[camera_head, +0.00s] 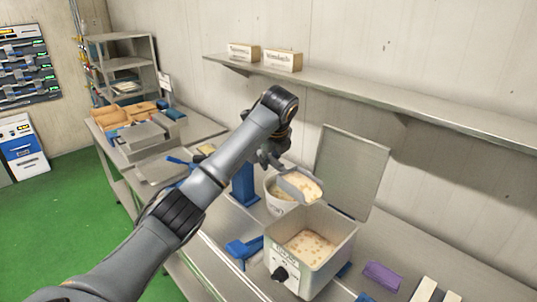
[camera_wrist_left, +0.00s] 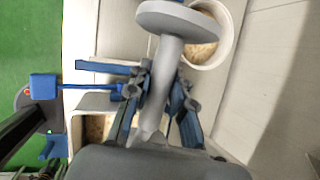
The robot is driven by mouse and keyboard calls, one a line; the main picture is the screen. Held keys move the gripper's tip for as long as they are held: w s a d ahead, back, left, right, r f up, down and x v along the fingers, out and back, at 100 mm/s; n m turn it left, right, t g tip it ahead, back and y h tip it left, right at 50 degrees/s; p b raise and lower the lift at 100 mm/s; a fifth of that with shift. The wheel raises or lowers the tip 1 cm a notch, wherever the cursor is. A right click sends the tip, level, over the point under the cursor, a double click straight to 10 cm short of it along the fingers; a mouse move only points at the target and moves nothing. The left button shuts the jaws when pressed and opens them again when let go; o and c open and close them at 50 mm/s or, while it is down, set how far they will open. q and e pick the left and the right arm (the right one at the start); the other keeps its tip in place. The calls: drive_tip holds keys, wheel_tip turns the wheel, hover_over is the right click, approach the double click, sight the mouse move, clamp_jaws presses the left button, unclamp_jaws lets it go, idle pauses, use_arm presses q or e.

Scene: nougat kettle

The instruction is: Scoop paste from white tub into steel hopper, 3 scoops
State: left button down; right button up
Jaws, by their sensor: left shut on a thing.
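The white tub (camera_head: 271,206) stands behind the steel hopper and holds pale, speckled paste; it also shows at the top of the wrist view (camera_wrist_left: 226,40). The steel hopper (camera_head: 341,243) has its lid (camera_head: 352,170) raised, and speckled paste (camera_head: 308,246) lies inside. My left gripper (camera_head: 274,155) is shut on the grey handle of a scoop (camera_head: 290,188). The scoop carries a load of paste and hangs above the tub's right side, near the hopper's back edge. In the wrist view the blue-padded fingers (camera_wrist_left: 160,92) clasp the handle (camera_wrist_left: 168,62).
A blue tool (camera_head: 241,249) lies left of the hopper. A purple block (camera_head: 381,275) and pale bars (camera_head: 424,291) lie to its right. A wall shelf (camera_head: 400,98) with two small boxes runs above. A side table (camera_head: 204,127) with trays stands at the back left.

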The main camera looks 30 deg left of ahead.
use_arm(q)
drive_tip(key=shift+s+d+f+y, duration=0.15)
drive_tip(key=shift+d+f+y, duration=0.15)
drive_tip(key=shift+f, duration=0.15)
drive_tip(key=s+d+r+t+y, duration=0.1)
drive_tip(key=d+y, duration=0.1)
drive_tip(key=d, duration=0.1)
drive_tip(key=s+d+r+t+y, duration=0.2)
drive_tip(key=d+y, duration=0.1)
drive_tip(key=s+d+r+m+t+y, duration=0.1)
drive_tip(key=d+r+t+y, duration=0.1)
drive_tip(key=shift+s+d+y, duration=0.2)
drive_tip(key=shift+d+y, duration=0.2)
drive_tip(key=shift+s+d, duration=0.1)
drive_tip(key=shift+d, duration=0.2)
drive_tip(key=s+d+r+m+t+y, duration=0.1)
drive_tip(key=s+d+r+t+y, duration=0.1)
drive_tip(key=d, duration=0.3)
drive_tip(key=s+d+r+m+t+y, duration=0.1)
drive_tip(key=s+d+r+t+y, duration=0.2)
drive_tip(key=d+y, duration=0.1)
drive_tip(key=shift+d+r+t+y, duration=0.25)
drive_tip(key=shift+d+t+y, duration=0.1)
drive_tip(key=shift+t+y, duration=0.05)
